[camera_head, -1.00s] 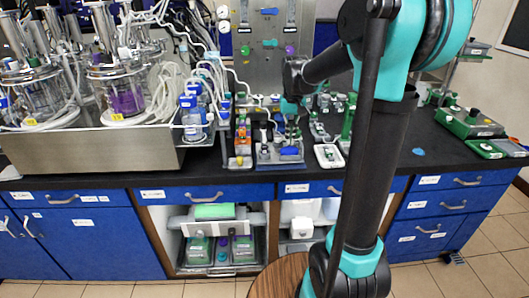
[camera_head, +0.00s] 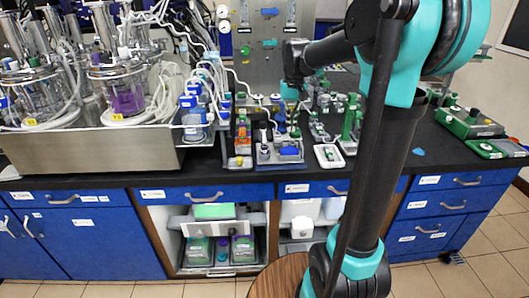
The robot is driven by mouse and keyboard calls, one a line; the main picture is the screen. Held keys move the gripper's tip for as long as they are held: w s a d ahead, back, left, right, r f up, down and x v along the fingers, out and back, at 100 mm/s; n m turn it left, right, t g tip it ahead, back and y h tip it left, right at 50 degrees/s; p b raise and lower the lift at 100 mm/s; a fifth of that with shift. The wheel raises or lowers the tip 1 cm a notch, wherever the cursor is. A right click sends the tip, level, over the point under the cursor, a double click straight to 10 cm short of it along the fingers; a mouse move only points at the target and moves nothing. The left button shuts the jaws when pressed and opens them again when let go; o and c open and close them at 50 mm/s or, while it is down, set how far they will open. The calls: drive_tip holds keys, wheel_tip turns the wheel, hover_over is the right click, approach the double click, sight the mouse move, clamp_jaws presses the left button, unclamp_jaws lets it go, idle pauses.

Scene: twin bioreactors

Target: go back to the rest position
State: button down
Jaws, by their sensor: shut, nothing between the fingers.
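My gripper (camera_head: 293,112) hangs at the end of my black and teal arm, pointing down over the back of the black bench. It is small in this view, and its fingers look shut with nothing held. My arm's upper links cross the right half of the picture and hide part of the bench.
Two glass bioreactors stand at left on a steel platform (camera_head: 90,152). Blue-capped bottles (camera_head: 194,122) stand at its right end. A small white tray (camera_head: 329,156) and green equipment (camera_head: 468,122) sit to the right. Several racks crowd around my gripper; the front bench strip is clear.

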drive_tip(key=s+d+f+t, duration=0.2)
drive_tip(key=s+f, duration=0.7)
drive_tip(key=s, duration=0.2)
drive_tip(key=s+d+f+t, duration=0.2)
drive_tip(key=s+f, duration=0.7)
drive_tip(key=s, duration=0.2)
drive_tip(key=c, duration=2.3)
unclamp_jaws()
